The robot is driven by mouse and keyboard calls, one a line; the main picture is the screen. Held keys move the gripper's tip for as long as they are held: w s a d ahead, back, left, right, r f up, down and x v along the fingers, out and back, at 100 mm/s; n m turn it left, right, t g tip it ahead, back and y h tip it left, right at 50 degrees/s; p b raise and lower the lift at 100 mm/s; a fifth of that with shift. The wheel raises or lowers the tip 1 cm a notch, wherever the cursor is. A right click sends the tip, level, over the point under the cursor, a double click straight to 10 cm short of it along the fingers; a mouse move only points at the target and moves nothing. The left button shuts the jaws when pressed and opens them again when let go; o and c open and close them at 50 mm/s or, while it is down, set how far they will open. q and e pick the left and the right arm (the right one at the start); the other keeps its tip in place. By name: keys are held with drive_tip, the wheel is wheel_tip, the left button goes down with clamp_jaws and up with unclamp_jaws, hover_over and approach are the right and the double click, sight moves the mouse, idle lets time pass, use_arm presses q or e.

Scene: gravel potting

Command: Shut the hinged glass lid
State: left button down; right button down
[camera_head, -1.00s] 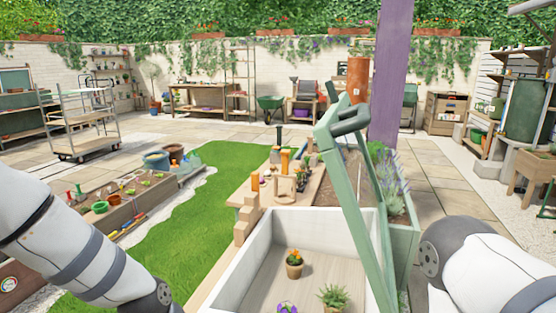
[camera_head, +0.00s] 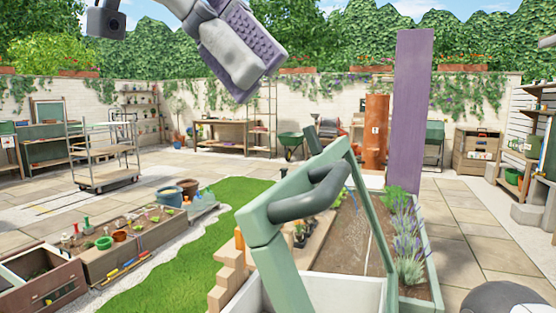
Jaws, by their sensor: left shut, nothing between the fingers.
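The glass lid (camera_head: 263,232) has a pale green frame and a thick dark grey bar handle (camera_head: 318,190). It stands raised and tilted in the lower middle, with clear panes. The white-walled box (camera_head: 345,286) below it shows only its far end; its inside is mostly out of view. My left gripper (camera_head: 243,88) is at the top, high above and left of the lid, apart from it. It is shut and empty. My right gripper is out of view; only a dark piece of my right arm shows at the bottom right.
A planter with lavender (camera_head: 408,255) and a purple post (camera_head: 411,115) stand right of the lid. Wooden step blocks (camera_head: 233,275) sit left of the box, beside the lawn (camera_head: 170,265). A low planter with pots (camera_head: 135,245) is further left. The air around the lid looks clear.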

use_arm(q)
hover_over(259, 228)
drive_tip(key=s+d, duration=0.2)
drive_tip(key=d, duration=0.1)
wheel_tip(259, 228, down, 6)
drive_tip(key=a, duration=0.1)
drive_tip(key=w+a+f, duration=0.1)
drive_tip(key=a, duration=0.1)
drive_tip(key=shift+w+f, duration=0.25)
drive_tip(key=shift+w, duration=0.15)
drive_tip(key=shift+w, duration=0.1)
